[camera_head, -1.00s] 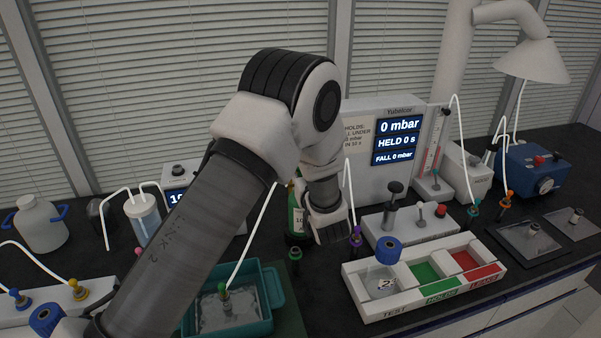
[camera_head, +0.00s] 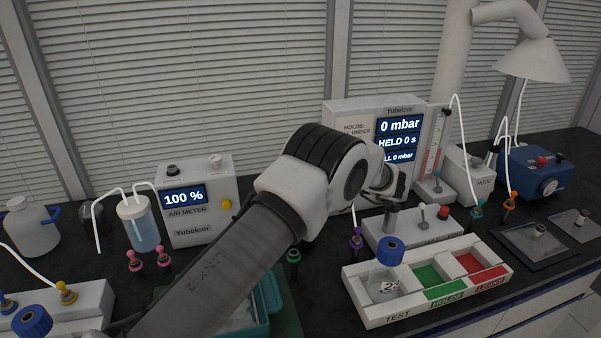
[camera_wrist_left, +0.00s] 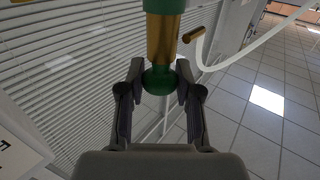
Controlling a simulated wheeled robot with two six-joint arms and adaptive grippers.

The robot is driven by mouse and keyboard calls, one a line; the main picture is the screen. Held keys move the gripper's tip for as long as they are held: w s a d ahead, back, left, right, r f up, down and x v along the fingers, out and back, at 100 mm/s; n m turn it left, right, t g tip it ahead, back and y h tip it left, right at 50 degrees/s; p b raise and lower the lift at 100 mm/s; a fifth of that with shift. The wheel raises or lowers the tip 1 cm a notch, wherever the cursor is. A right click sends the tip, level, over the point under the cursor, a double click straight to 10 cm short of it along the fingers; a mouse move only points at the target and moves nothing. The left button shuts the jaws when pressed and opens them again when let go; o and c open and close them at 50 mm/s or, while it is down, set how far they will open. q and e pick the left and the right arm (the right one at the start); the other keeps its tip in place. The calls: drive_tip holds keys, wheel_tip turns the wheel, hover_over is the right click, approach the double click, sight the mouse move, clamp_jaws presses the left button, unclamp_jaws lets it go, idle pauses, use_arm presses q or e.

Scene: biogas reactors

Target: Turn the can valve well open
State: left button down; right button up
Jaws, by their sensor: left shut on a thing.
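In the left wrist view a green round knob (camera_wrist_left: 158,80) sits on a brass stem (camera_wrist_left: 163,38) below a green body (camera_wrist_left: 164,6). This looks like the can's valve. My left gripper (camera_wrist_left: 158,71) is shut on the knob, one finger on each side. A brass side outlet (camera_wrist_left: 193,35) with a white tube (camera_wrist_left: 236,64) is to the right. My right gripper is not in view.
The pressure display (camera_head: 399,124) reads 0 mbar, and the air meter (camera_head: 199,208) reads 100 %. A white tray (camera_head: 372,314) with a test, a green and a red compartment stands at the front right. A teal tray (camera_head: 272,288) is partly behind my arm.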

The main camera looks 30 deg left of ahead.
use_arm(q)
drive_tip(key=shift+f+n+g+h+b, duration=0.1)
drive_tip(key=shift+n+g+h+b, duration=0.35)
drive_tip(key=shift+g, duration=0.45)
drive_tip(key=shift+f+n+g+h+b, duration=0.15)
drive_tip(key=shift+n+g+b, duration=0.15)
drive_tip(key=shift+n+g, duration=0.5)
drive_tip(key=shift+r, duration=0.1)
drive_tip(key=c, duration=0.8)
unclamp_jaws()
drive_tip(key=shift+a, duration=0.3)
drive_tip(key=shift+d+r, duration=0.1)
drive_tip(key=shift+r, duration=0.1)
wheel_tip(320, 180, up, 10)
drive_tip(key=shift+s+f, duration=0.1)
drive_tip(key=shift+f, duration=0.1)
